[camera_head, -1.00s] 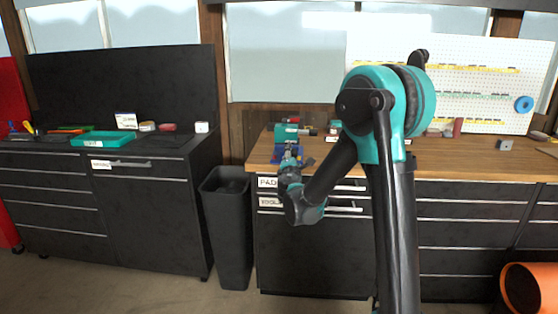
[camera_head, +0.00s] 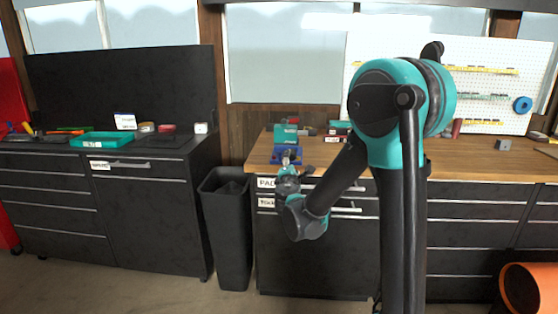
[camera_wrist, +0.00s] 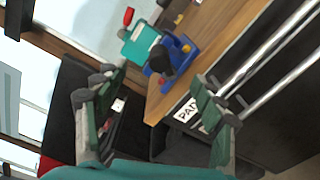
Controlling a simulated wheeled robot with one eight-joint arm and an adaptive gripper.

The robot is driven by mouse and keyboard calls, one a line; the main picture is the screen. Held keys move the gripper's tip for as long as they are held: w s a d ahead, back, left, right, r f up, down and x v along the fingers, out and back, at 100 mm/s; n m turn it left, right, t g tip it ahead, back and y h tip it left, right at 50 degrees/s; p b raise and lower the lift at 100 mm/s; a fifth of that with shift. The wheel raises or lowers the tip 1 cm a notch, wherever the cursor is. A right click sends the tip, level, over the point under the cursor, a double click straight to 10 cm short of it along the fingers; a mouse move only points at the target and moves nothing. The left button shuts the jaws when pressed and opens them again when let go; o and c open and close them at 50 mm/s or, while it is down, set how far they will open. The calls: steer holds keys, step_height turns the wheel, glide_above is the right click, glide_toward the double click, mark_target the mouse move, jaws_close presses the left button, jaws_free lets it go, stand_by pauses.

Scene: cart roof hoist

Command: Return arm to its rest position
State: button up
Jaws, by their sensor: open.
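My arm rises in front of the wooden workbench (camera_head: 460,168) and bends down to the left. My gripper (camera_head: 288,170) is in front of the bench's left end, near the drawer labels. In the wrist view my gripper (camera_wrist: 157,84) has its two fingers spread wide, with nothing held between them. Beyond the fingers are a teal and red tool (camera_wrist: 140,42) and a blue holder (camera_wrist: 181,55) on the bench corner.
A black bin (camera_head: 228,225) stands between the bench and the left black cabinet (camera_head: 150,190). The cabinet top holds a teal case (camera_head: 100,139). Drawer handles (camera_head: 340,209) stick out below the bench top. An orange cylinder (camera_head: 535,285) lies at lower right. A pegboard (camera_head: 485,95) is behind.

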steer(key=s+d+f+m+g+h, duration=0.2)
steer(key=s+d+f+m+g, duration=0.3)
steer(key=d, duration=0.5)
steer(key=s+d+f+m+g+h, duration=0.2)
steer(key=s+d+f+m+h, duration=0.15)
steer(key=s+d+m, duration=0.6)
steer(key=s+f+m+g+y, duration=0.3)
steer(key=s+f, duration=0.3)
steer(key=s, duration=0.4)
steer(key=s+f+m+g+y, duration=0.3)
steer(key=s+f, duration=0.3)
steer(key=s, duration=0.4)
steer(key=shift+s+d+f+m+g, duration=0.25)
steer(key=shift+m+g, duration=0.15)
steer(key=shift+m, duration=0.35)
